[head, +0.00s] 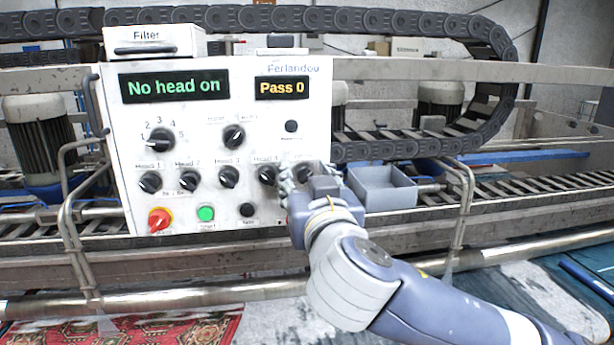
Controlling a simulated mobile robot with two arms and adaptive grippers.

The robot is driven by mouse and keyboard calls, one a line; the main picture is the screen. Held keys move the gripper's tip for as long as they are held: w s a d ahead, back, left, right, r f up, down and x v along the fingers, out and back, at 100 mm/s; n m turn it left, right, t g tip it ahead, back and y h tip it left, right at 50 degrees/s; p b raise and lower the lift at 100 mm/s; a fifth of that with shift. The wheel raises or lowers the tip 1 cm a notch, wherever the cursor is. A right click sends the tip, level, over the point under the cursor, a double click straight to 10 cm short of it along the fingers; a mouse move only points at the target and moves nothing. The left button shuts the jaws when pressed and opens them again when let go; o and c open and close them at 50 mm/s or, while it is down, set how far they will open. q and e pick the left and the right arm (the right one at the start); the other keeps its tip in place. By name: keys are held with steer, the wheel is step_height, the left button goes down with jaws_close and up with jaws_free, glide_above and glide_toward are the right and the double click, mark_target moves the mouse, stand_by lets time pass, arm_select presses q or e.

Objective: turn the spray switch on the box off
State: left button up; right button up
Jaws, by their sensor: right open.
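The white control box (190,115) stands in the middle left of the head view. Its lower row of black knobs has labels Head 1, Head 2, Head 3 and a partly covered Head 4. No spray label is readable. The rightmost knob (303,174) of that row is partly hidden by my right gripper (301,180), and its label is covered too. My right gripper is open, with its fingers at the box's lower right face. I cannot tell whether they touch the knob. My left gripper is out of view.
The box displays read "No head on" (173,86) and "Pass 0" (282,89). A red and yellow switch (160,220) and a green button (206,213) sit at its lower left. A grey open tray (384,190) stands right of my gripper. Metal tube rails (68,215) flank the box.

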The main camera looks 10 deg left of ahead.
steer(key=shift+w, duration=0.15)
jaws_close()
steer(key=shift+f+n+b, duration=0.2)
steer(key=shift+n+b, duration=0.5)
steer(key=shift+b, duration=0.15)
steer(key=shift+n+b, duration=0.5)
steer(key=shift+n, duration=0.3)
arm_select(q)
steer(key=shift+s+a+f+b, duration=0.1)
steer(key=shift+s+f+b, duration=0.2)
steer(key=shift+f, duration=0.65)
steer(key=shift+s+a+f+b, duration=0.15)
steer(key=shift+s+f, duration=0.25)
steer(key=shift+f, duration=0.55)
arm_select(e)
steer(key=shift+r+n, duration=0.2)
steer(key=shift+n, duration=6.2)
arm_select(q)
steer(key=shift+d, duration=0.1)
arm_select(e)
steer(key=shift+f, duration=0.1)
